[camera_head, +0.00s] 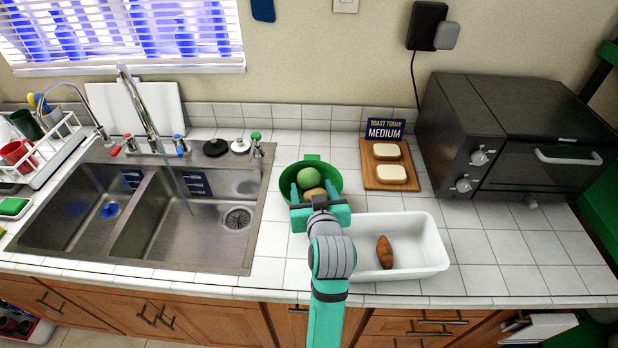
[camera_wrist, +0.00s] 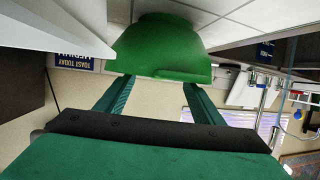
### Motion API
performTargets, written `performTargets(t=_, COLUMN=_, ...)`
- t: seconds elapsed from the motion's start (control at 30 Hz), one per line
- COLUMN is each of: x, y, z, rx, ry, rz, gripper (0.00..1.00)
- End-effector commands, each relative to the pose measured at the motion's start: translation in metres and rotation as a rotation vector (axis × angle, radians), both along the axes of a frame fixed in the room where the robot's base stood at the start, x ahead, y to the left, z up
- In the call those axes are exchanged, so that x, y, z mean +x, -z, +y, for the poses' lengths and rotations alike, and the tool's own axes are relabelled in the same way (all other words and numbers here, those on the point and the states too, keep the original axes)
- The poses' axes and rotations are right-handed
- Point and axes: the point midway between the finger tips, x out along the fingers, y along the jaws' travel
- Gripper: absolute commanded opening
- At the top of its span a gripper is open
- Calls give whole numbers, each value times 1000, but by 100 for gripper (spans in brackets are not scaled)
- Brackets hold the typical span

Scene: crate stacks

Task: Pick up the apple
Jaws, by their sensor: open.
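A round green fruit, which looks like the apple (camera_head: 309,179), lies in a green bowl (camera_head: 329,172) on the tiled counter. A brownish-yellow round item (camera_head: 314,194) lies in the same bowl, in front of the apple. My gripper (camera_head: 314,190) is open and empty at the bowl's near side, with its fingers spread toward the bowl. In the wrist view, which is upside down, the bowl's outer wall (camera_wrist: 160,45) shows between and beyond the fingertips (camera_wrist: 160,82). The bowl's wall hides the apple there. I cannot tell whether the fingers touch the bowl.
A white tray (camera_head: 432,262) with a brown sweet potato (camera_head: 385,252) is right of my gripper. A wooden board (camera_head: 371,177) with two bread slices and a "Toast today medium" sign (camera_head: 385,129) is behind it. A toaster oven (camera_head: 515,140) stands right; a double sink (camera_head: 150,210) lies left.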

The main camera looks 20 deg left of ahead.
Motion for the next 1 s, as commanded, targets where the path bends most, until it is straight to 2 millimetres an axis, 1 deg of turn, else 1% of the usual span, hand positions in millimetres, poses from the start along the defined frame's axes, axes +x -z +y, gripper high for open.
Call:
performTargets(t=0.17, x=9, y=4, z=4, rx=0, ry=0, rz=0, gripper=62)
performTargets(t=0.4, x=35, y=17, z=21, rx=0, ry=-9, rz=1, gripper=62)
performTargets(t=0.5, x=43, y=20, z=25, rx=0, ry=-9, rz=0, gripper=62)
performTargets(t=0.6, x=47, y=22, z=26, rx=0, ry=-7, rz=1, gripper=62)
performTargets(t=0.8, x=48, y=22, z=23, rx=0, ry=-3, rz=0, gripper=62)
performTargets(t=0.83, x=48, y=22, z=23, rx=0, ry=-3, rz=0, gripper=57)
performTargets(t=0.87, x=48, y=22, z=23, rx=0, ry=-3, rz=0, gripper=50)
performTargets(t=0.9, x=48, y=22, z=23, rx=0, ry=-2, rz=0, gripper=40)
performTargets(t=0.97, x=48, y=22, z=22, rx=1, ry=-2, rz=0, gripper=27)
performTargets(t=1.0, x=48, y=22, z=22, rx=1, ry=-2, rz=0, gripper=27)
